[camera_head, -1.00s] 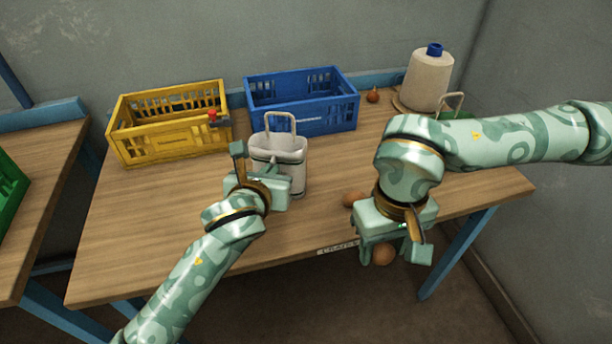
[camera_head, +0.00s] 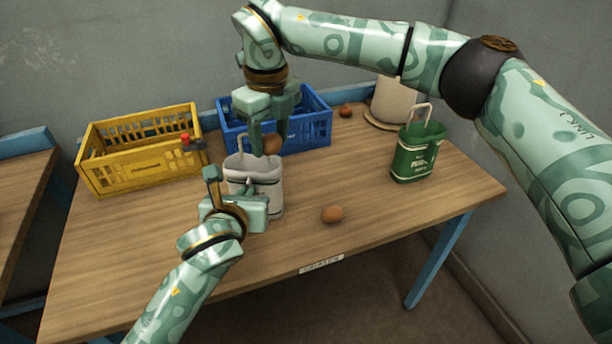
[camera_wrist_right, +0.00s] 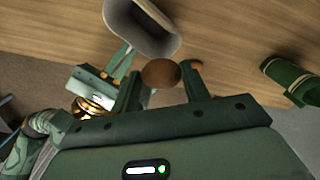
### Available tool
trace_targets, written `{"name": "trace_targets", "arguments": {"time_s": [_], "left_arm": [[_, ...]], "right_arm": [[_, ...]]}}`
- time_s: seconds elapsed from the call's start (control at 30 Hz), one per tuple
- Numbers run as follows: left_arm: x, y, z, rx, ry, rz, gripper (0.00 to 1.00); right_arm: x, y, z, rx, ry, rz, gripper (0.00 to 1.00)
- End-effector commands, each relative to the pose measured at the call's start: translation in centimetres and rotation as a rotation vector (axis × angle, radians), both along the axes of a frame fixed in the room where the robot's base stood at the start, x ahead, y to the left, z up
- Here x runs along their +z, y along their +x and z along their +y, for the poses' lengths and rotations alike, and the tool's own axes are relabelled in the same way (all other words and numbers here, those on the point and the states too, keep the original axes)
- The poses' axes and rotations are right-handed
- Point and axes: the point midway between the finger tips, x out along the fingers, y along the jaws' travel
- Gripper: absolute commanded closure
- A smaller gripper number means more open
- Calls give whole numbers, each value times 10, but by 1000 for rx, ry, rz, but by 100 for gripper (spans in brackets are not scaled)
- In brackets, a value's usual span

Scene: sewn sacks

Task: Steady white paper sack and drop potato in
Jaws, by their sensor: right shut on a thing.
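The white paper sack (camera_head: 270,180) stands upright on the table, its mouth facing up. Its open mouth also shows in the right wrist view (camera_wrist_right: 142,28). My left gripper (camera_head: 236,198) is at the near left side of the sack, its fingers apart, one beside the sack's left side; contact is hard to tell. My right gripper (camera_head: 268,138) is shut on a brown potato (camera_head: 273,145), held over or just beyond the sack's mouth. The potato also shows between the fingers in the right wrist view (camera_wrist_right: 161,73). Another potato (camera_head: 332,214) lies on the table, right of the sack.
A yellow crate (camera_head: 130,172) stands back left and a blue crate (camera_head: 312,132) behind the sack. A green sack (camera_head: 415,158) with a handle stands at right. A third round brown item (camera_head: 346,111) and a pale cone (camera_head: 392,105) are at the back. The front table (camera_head: 150,260) is clear.

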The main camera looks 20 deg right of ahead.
Motion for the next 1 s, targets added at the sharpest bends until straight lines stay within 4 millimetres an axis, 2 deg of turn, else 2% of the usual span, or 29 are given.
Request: {"name": "trace_targets", "arguments": {"time_s": [0.1, 0.2, 0.33, 0.57, 1.0], "left_arm": [[-1, 0, 0, 1, 1, 1, 100], [-1, 0, 0, 1, 1, 1, 100], [-1, 0, 0, 1, 1, 1, 100], [-1, 0, 0, 0, 0, 1, 100], [-1, 0, 0, 0, 0, 1, 100]], "right_arm": [[24, 17, 18, -375, -1, -4, 71], [38, 26, 28, -633, -1, -3, 71], [49, 31, 36, -840, -1, -1, 71], [45, 33, 38, -917, -3, 3, 71], [6, 33, 38, -913, -2, 2, 71]]}}
